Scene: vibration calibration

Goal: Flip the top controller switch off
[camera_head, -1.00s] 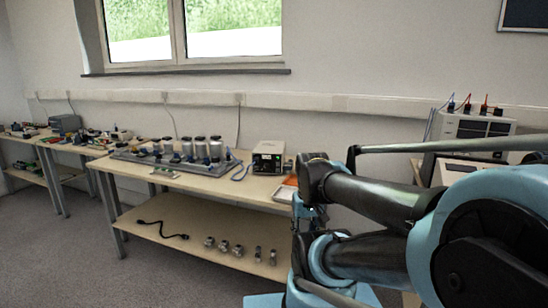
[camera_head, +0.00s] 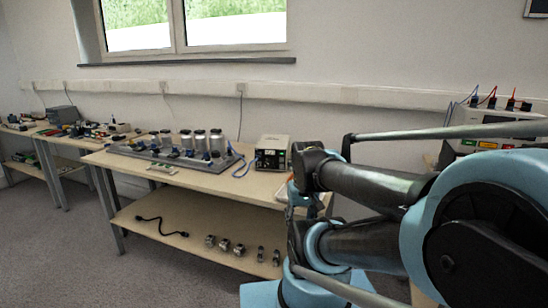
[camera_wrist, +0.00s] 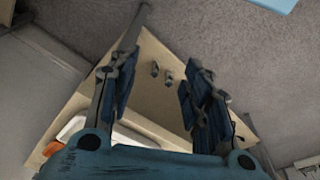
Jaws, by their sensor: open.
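A box-shaped unit (camera_head: 272,153) with a dark display and small front controls stands at the right end of the middle bench; it may be the controller. Its switch is too small to make out, and I cannot tell its position. My gripper shows in the wrist view (camera_wrist: 160,95), its two blue-grey fingers apart with nothing between them. It points down over the edge of a wooden bench, touching nothing that I can see.
The middle bench (camera_head: 215,183) carries a grey rig (camera_head: 205,162) with several metal cylinders. Its lower shelf (camera_head: 190,228) holds a black cable (camera_head: 160,226) and small metal parts (camera_head: 238,249). Another instrument (camera_head: 490,135) with coloured leads stands at right, behind my arm. Floor at left is clear.

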